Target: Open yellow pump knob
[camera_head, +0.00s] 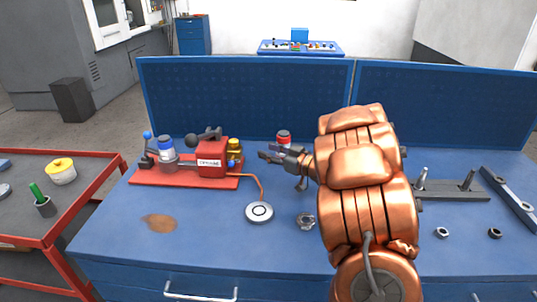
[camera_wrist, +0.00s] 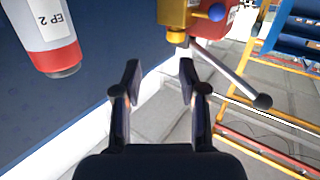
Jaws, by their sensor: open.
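The red pump unit (camera_head: 211,160) stands on a red base plate on the left half of the blue workbench. A yellow fitting (camera_head: 235,148) sits at its right end, with a small blue ball just below it. In the wrist view the yellow part (camera_wrist: 176,14) is at the top, with a blue ball knob (camera_wrist: 216,12) and a grey rod ending in a dark ball beside it. My gripper (camera_head: 265,156) points left toward the pump and is to the right of the yellow fitting, apart from it. In the wrist view my fingers (camera_wrist: 160,78) are spread with nothing between them.
A red-capped bottle (camera_head: 284,137) stands close behind my gripper; a red-ended, labelled container (camera_wrist: 53,36) shows in the wrist view. A copper pipe runs from the pump to a round gauge-like disc (camera_head: 260,212). A red cart (camera_head: 84,215) stands left. The bench's front left is mostly clear.

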